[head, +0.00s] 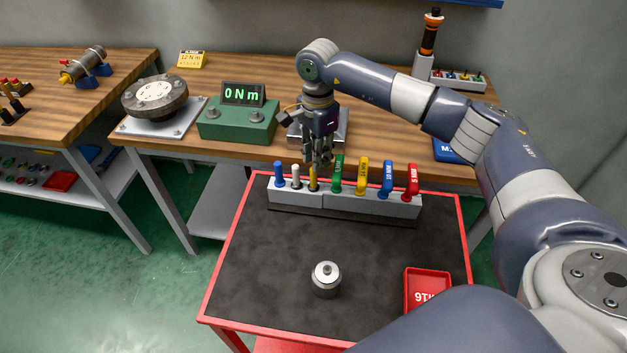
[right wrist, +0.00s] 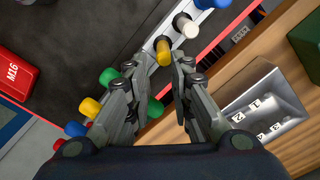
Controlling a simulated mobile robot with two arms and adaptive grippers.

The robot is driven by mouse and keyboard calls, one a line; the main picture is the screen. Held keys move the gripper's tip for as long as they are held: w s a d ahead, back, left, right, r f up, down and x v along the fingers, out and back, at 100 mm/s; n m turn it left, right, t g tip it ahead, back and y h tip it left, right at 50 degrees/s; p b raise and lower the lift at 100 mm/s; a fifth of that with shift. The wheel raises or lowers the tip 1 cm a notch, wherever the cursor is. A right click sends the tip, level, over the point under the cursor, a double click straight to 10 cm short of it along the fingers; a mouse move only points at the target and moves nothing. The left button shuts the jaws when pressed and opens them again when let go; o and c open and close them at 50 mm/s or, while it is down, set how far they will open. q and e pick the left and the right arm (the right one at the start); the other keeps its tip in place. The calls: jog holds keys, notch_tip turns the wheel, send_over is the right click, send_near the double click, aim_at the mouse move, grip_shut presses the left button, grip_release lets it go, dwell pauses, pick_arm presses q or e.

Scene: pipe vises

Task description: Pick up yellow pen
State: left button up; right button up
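The yellow pen (head: 314,182) stands upright in a grey rack (head: 345,205) on the cart, right of a white pen (head: 296,177) and a blue pen (head: 279,174). My right gripper (head: 318,164) points down over it, with the fingertips close to its top. In the right wrist view, the yellow pen (right wrist: 163,51) shows at the gap between the fingertips of my right gripper (right wrist: 160,62). The fingers are apart, and no grip on the pen can be seen. My left gripper is not in view.
Green, yellow, blue and red-handled tools (head: 388,178) stand close by in the same rack. A metal part (head: 326,279) and a red tray (head: 427,291) sit on the cart's dark mat. Behind stands a wooden bench with a green torque display (head: 238,120).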

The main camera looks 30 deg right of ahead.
aim_at(313, 186)
jog(key=shift+f, duration=0.35)
jog(key=shift+w+f, duration=0.15)
jog(key=shift+f, duration=0.25)
jog(key=f+p, duration=0.1)
jog(key=f, duration=0.1)
jog(key=f+p, duration=0.1)
jog(key=f, duration=0.1)
jog(key=shift+a+f+p, duration=0.1)
jog(key=shift+a+p, duration=0.2)
jog(key=shift+a, duration=0.1)
jog(key=shift+f, duration=0.2)
jog(key=shift+w, duration=0.15)
jog(key=c, duration=0.4)
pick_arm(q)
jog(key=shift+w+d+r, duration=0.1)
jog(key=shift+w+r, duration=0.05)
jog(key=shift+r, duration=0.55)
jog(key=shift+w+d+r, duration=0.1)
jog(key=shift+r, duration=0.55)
pick_arm(e)
grip_shut()
